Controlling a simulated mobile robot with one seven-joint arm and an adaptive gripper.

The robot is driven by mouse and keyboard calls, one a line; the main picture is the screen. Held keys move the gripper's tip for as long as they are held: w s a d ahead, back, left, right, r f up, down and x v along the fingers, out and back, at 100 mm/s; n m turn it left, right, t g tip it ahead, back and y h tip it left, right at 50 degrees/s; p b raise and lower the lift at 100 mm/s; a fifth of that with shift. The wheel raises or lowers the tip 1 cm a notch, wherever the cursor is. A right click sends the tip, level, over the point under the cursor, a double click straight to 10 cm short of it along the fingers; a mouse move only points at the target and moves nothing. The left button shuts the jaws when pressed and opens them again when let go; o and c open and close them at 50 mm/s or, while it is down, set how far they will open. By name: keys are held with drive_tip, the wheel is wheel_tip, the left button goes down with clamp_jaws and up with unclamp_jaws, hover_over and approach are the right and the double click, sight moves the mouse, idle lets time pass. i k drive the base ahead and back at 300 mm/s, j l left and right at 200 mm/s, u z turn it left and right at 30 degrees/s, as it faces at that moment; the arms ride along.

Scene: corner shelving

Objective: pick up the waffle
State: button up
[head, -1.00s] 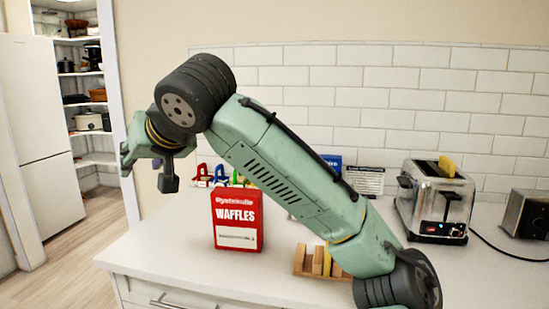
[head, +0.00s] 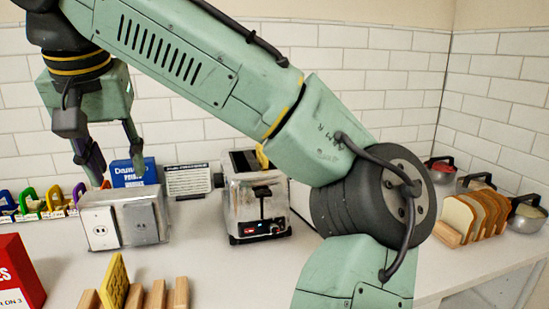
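A yellow waffle (head: 114,281) stands on edge, slightly tilted, in a wooden slotted rack (head: 157,297) at the bottom left of the head view. The bottom of the rack is cut off by the picture edge. Another yellow slice (head: 262,157) sticks out of the top of the chrome toaster (head: 257,215), partly hidden by my arm. My gripper (head: 113,163) hangs pointing down at the upper left, above and behind the rack in the picture. Its two fingers are spread apart with nothing seen between them.
A metal outlet box (head: 126,218) stands below my gripper. A red waffle box (head: 17,272) is at the left edge. Bread slices (head: 470,215) and pots are at right. The counter's middle is clear.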

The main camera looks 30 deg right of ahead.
sight(263, 162)
drive_tip(key=i+l, duration=0.15)
drive_tip(key=l, duration=0.25)
drive_tip(key=i+l, duration=0.2)
drive_tip(key=l, duration=0.2)
drive_tip(key=i+l, duration=0.15)
drive_tip(key=l, duration=0.25)
drive_tip(key=i+l, duration=0.2)
drive_tip(key=l, duration=0.2)
